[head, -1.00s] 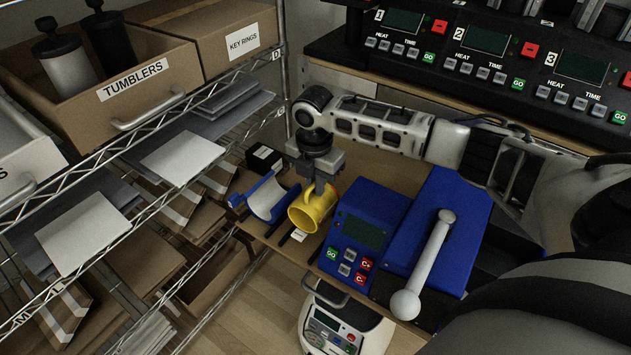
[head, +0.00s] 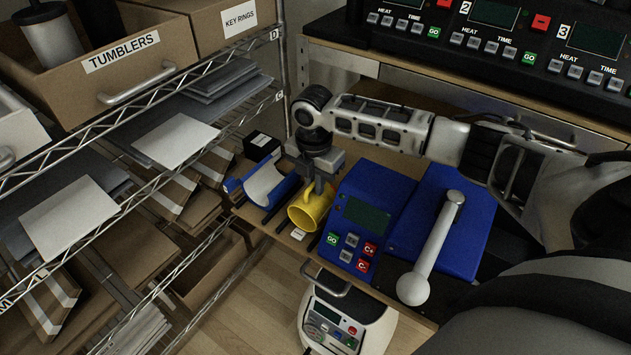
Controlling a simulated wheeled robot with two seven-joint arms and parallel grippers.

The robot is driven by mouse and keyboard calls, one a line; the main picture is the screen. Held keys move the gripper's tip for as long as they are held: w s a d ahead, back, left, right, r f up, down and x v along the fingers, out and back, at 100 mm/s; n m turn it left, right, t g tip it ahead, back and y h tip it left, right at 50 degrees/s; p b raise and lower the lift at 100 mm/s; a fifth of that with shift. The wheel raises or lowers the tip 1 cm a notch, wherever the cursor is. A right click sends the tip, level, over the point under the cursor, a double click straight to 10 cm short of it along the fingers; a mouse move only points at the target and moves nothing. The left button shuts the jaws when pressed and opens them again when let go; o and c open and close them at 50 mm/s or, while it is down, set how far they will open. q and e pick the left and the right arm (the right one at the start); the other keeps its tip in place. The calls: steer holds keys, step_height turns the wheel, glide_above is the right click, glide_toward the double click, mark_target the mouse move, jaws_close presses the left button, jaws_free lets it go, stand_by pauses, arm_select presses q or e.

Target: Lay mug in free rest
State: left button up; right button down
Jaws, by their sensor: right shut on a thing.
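The yellow mug (head: 306,213) is tilted, its open end toward the lower left. My right gripper (head: 318,184) comes down from above and is shut on the mug; its fingertips are partly hidden. The mug is between a blue cradle with a pale curved lining (head: 266,184) on its left and the blue press (head: 358,218) on its right. The cradle looks empty. I cannot tell whether the mug touches the bench or a rest beneath it. My left gripper is not in view.
The press has a long white-knobbed lever (head: 432,250) on its right. A small black box (head: 262,146) sits behind the cradle. A wire shelf rack (head: 140,122) with cartons and sheets fills the left. A white machine (head: 343,318) stands below the bench front.

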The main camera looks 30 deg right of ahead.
steer(key=shift+c, duration=0.8)
jaws_free()
steer(key=shift+o, duration=0.6)
steer(key=shift+s+f, duration=0.1)
